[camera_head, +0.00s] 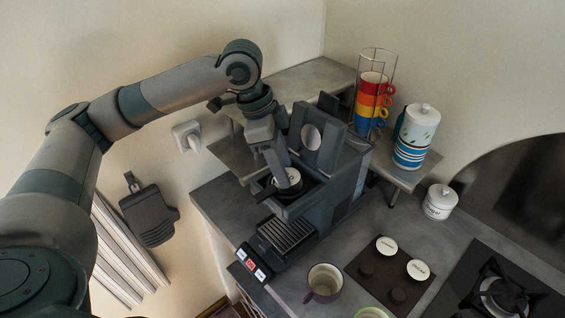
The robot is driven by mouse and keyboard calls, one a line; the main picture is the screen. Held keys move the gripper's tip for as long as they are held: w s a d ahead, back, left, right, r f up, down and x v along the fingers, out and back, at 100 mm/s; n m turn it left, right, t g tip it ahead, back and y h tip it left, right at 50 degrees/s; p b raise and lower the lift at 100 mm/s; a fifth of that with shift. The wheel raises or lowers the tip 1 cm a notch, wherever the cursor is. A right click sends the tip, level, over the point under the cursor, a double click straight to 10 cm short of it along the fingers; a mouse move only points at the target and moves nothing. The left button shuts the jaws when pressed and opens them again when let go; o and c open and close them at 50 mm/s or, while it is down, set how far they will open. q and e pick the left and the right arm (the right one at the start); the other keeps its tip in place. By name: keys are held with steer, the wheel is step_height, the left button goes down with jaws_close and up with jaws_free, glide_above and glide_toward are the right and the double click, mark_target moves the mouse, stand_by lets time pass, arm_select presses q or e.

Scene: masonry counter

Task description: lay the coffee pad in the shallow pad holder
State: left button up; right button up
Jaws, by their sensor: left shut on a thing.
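The dark grey coffee machine (345,190) stands on the counter with its lid raised. The shallow pad holder (266,195) is dark and sits in the open top of the machine, with a short handle toward the left. My left gripper (286,180) points down into this opening and is shut on a pale round coffee pad (296,174). The pad is at the holder, partly covered by the fingers. I cannot tell whether it touches the holder's floor. My right gripper is not in view.
A dark board (377,285) with white-topped round pieces lies right of the machine. A mug (323,282) stands in front. Stacked cups (371,100) in a wire rack and a canister (416,135) stand on the raised shelf. A lidded jar (440,201) and hob (500,292) are at right.

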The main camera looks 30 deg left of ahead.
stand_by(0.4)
arm_select(q)
steer(key=o, duration=1.1)
steer(key=shift+r, duration=0.1)
steer(key=shift+r+p, duration=2)
steer(key=shift+p, duration=0.8)
steer(key=shift+r, duration=0.85)
